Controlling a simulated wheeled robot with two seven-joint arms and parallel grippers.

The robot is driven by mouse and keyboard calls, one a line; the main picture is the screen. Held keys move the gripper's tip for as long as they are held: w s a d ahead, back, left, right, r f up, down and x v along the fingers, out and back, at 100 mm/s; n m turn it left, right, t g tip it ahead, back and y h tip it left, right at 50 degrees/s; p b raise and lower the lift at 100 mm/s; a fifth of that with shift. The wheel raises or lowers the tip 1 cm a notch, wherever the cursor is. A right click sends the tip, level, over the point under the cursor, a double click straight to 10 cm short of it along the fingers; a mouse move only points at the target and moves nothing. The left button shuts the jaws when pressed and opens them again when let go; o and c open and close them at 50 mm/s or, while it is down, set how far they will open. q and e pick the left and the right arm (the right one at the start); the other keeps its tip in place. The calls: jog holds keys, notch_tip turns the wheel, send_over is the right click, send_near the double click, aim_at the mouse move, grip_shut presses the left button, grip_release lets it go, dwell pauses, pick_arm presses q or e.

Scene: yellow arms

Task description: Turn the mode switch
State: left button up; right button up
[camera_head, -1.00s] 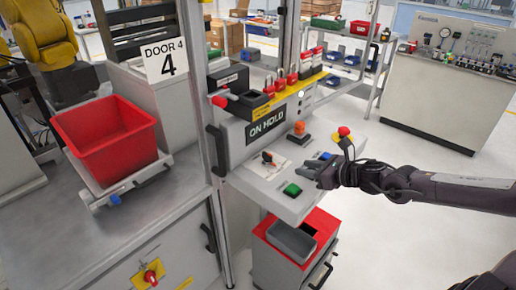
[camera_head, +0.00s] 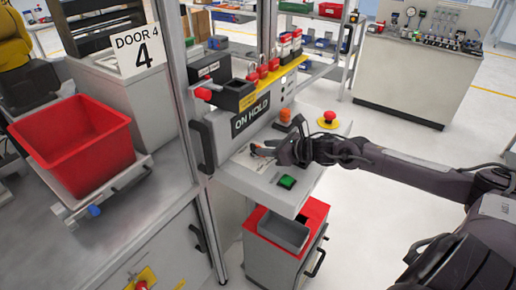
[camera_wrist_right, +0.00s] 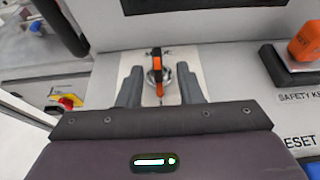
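The mode switch (camera_wrist_right: 157,72), an orange and black handle on a round silver base, sits on a pale plate (camera_wrist_right: 187,62) on the grey control panel in the right wrist view. In the head view the switch (camera_head: 259,151) is partly hidden by my right gripper (camera_head: 270,149). In the wrist view my right gripper (camera_wrist_right: 158,88) is open, one dark finger on each side of the handle, with visible gaps. Whether the fingers reach down around the handle is unclear. My left gripper is not in view.
The panel also carries a green button (camera_head: 287,181), an orange knob (camera_head: 285,115) and a red emergency stop (camera_head: 329,118). The ON HOLD sign (camera_head: 251,115) stands behind the switch. A vertical post (camera_head: 188,110) and red bin (camera_head: 75,145) are left.

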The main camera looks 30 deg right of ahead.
aim_at(258, 146)
jog(key=shift+w+a, duration=0.35)
jog(key=shift+w, duration=0.15)
jog(key=shift+w+f, duration=0.15)
jog(key=shift+w, duration=0.15)
jog(key=shift+w+a+f+p, duration=0.15)
jog(key=shift+w+p, duration=0.1)
jog(key=shift+p, duration=0.05)
jog(key=shift+w+a+f, duration=0.2)
jog(key=shift+w+f, duration=0.05)
jog(key=shift+w, duration=0.1)
jog(key=shift+w+f, duration=0.1)
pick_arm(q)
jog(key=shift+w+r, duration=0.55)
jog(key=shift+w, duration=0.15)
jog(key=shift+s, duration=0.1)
pick_arm(e)
jog(key=shift+c, duration=0.3)
grip_shut()
